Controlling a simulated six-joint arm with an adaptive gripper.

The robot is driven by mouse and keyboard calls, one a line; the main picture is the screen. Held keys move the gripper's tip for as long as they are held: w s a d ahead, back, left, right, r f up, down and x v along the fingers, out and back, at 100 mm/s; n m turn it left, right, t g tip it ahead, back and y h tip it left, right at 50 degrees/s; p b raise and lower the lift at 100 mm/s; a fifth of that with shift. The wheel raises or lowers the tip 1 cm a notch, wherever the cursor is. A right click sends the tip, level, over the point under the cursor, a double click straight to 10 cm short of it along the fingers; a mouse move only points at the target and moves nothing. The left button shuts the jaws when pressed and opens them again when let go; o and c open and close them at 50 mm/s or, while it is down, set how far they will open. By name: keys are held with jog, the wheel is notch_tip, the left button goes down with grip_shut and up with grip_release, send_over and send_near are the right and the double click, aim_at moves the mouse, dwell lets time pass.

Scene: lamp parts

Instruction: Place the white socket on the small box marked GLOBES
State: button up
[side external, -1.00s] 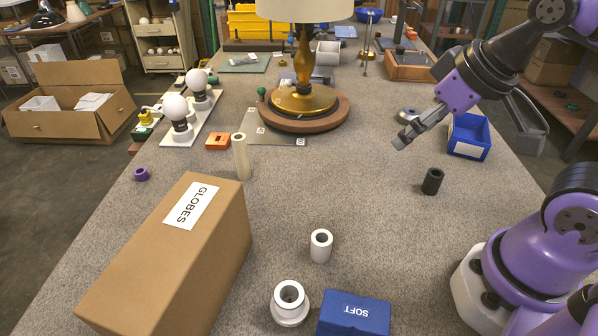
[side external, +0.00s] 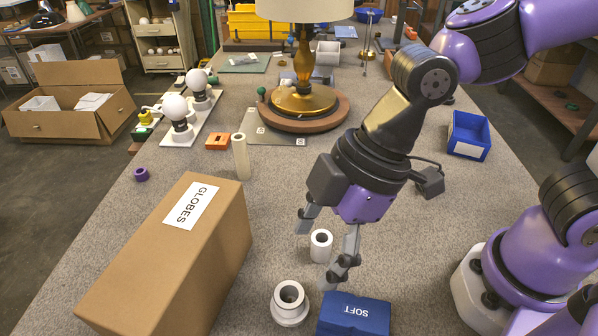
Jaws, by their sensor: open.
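A short white hollow cylinder (side external: 321,247) stands upright on the grey bench. A wider white flanged piece (side external: 289,304) with a round opening stands nearer the camera. I cannot tell which of the two is the white socket. My gripper (side external: 316,256) is open and points down. In the picture its fingers lie on either side of the short white cylinder; the depth between them is unclear, and I see no grip on it. The brown box marked GLOBES (side external: 188,255) stands to the left, with its label on top and a clear top surface.
A blue SOFT box (side external: 353,315) sits right of the flanged piece. A cream tube (side external: 241,157) stands behind the GLOBES box. A purple ring (side external: 141,174) lies at left, a blue bin (side external: 469,136) at right. The lamp (side external: 303,100) stands farther back.

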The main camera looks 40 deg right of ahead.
aim_at(289, 295)
jog(key=x, duration=0.9)
jog(key=shift+s+a+f, duration=0.15)
jog(key=shift+f, duration=0.15)
grip_shut()
